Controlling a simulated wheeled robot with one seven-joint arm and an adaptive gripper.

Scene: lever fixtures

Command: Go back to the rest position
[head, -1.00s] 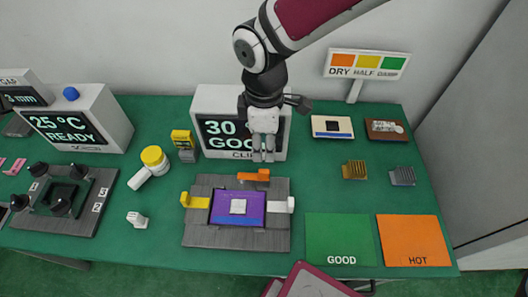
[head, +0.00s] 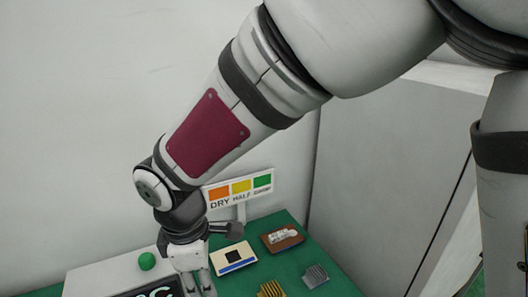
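My gripper (head: 198,287) hangs at the end of my arm, pointing down near the bottom edge in the head view. Its two fingers show partly, and their tips are at or past the picture edge, so the gap between them is unclear. I see nothing held in the visible part. The gripper is in front of the right side of a white display box (head: 88,279), partly covering it.
A three-colour DRY/HALF/DAMP sign (head: 240,189) stands at the back. A cream card (head: 233,258), a brown block (head: 282,239), a gold ridged piece (head: 271,290) and a grey ridged piece (head: 315,276) lie on the green table (head: 333,284) to the gripper's right. The front table is out of view.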

